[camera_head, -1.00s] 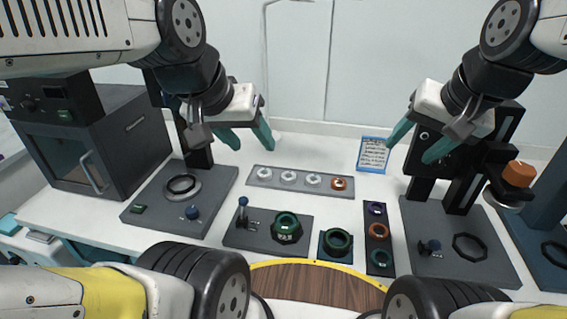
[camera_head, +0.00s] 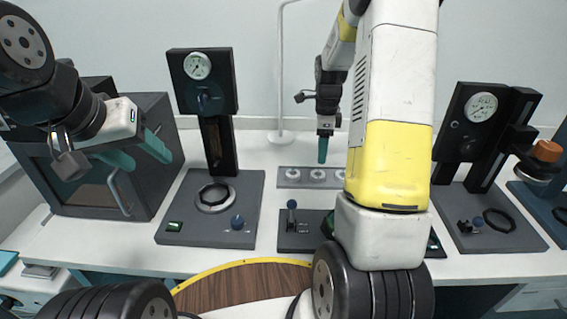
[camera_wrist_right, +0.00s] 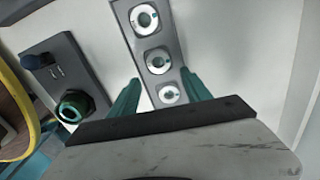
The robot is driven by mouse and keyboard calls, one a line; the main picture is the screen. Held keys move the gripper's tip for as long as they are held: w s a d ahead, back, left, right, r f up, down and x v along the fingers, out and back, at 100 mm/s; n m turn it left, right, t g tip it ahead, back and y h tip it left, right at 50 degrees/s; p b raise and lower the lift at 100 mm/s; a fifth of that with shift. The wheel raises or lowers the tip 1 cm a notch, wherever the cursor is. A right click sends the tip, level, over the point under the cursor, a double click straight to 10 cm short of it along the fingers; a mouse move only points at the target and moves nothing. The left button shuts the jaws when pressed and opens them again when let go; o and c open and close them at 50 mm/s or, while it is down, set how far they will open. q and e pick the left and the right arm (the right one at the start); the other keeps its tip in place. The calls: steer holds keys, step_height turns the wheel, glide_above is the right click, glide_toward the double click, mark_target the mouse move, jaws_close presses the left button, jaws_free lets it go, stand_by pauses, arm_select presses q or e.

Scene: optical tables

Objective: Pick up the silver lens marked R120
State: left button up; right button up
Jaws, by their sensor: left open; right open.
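The grey tray (camera_head: 282,184) stands on the white table, and its right end is hidden behind my right arm in the head view. Silver lenses sit in its slots: one at the left (camera_head: 292,174) and one beside it (camera_head: 318,175). In the right wrist view the tray (camera_wrist_right: 176,38) shows a far lens (camera_wrist_right: 143,18), a middle lens (camera_wrist_right: 157,60) and a near lens (camera_wrist_right: 168,93). Their markings are too small to read. My right gripper (camera_wrist_right: 159,76) is open and empty above the tray, its fingers either side of it. My left gripper (camera_head: 140,158) is open and empty at the left.
A dark oven-like box (camera_head: 100,165) stands at the left. A lever base (camera_head: 292,238) is in front of the tray; a green ring (camera_wrist_right: 75,104) shows in the wrist view.

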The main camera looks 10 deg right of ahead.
mark_target(318, 173)
steer(key=shift+w+a+f, duration=0.2)
steer(key=shift+f, duration=0.6)
step_height(318, 173, down, 7)
steer(key=shift+s+a, duration=0.1)
steer(key=shift+s, duration=0.05)
steer(key=shift+c, duration=0.5)
steer(key=c, duration=1.1)
